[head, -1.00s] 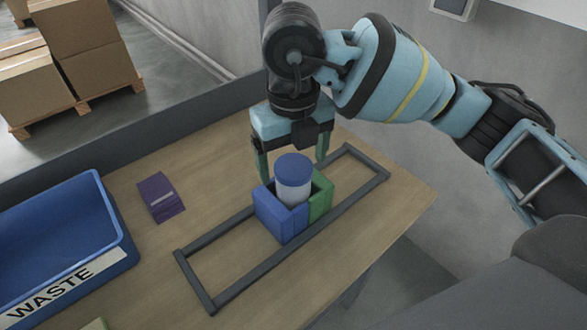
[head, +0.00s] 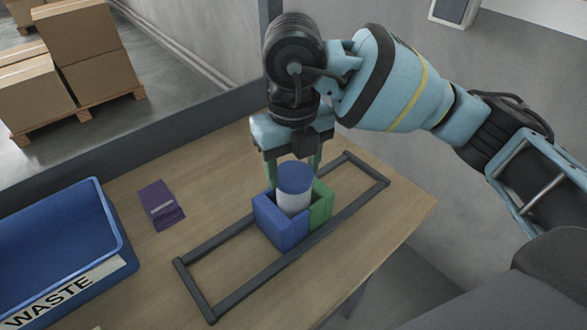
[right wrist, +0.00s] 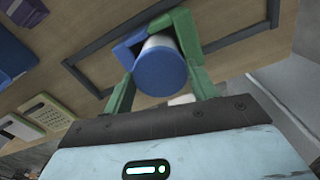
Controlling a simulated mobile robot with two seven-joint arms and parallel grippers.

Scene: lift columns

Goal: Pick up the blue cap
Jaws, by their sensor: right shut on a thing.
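The blue cap (head: 295,177) sits on top of a white cylindrical container (head: 293,202), which stands upright in a holder with a blue half (head: 279,225) and a green half (head: 320,206). My right gripper (head: 293,180) points down over the container and is shut on the cap, one finger on each side. In the right wrist view the round cap (right wrist: 159,73) lies between the two green fingers, with the holder behind it. The container's lower part is hidden inside the holder. My left gripper is in no view.
The holder stands within a dark rectangular frame (head: 233,289) on the wooden table (head: 395,215). A purple packet (head: 161,205) lies to the left. A blue bin marked WASTE (head: 116,232) is at the far left. Bare tabletop lies between the packet and frame.

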